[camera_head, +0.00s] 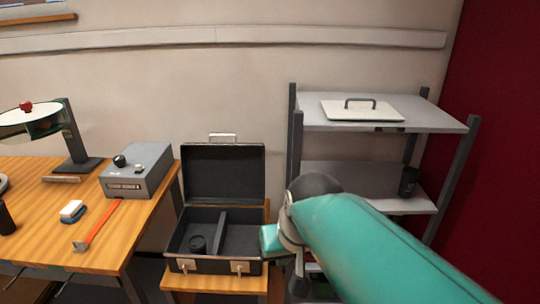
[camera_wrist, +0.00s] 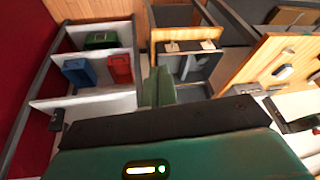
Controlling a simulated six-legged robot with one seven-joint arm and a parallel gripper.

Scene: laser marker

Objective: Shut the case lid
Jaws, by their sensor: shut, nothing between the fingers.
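The black case (camera_head: 214,267) stands open on a small wooden stand, its front latches facing me. Its lid (camera_head: 223,173) stands upright at the back, with a light handle on top. In the wrist view the shut, empty green fingers (camera_wrist: 160,78) point toward the case (camera_wrist: 199,68), which appears upside down.
A wooden table (camera_head: 50,220) at left holds a grey box (camera_head: 139,171), a red-strapped tool, a blue-white block and a lamp-like stand. A grey shelf (camera_head: 440,122) at right holds a handled white panel (camera_head: 361,110) and a dark cup (camera_head: 408,182). The wrist view shows blue (camera_wrist: 79,73) and red (camera_wrist: 120,69) containers.

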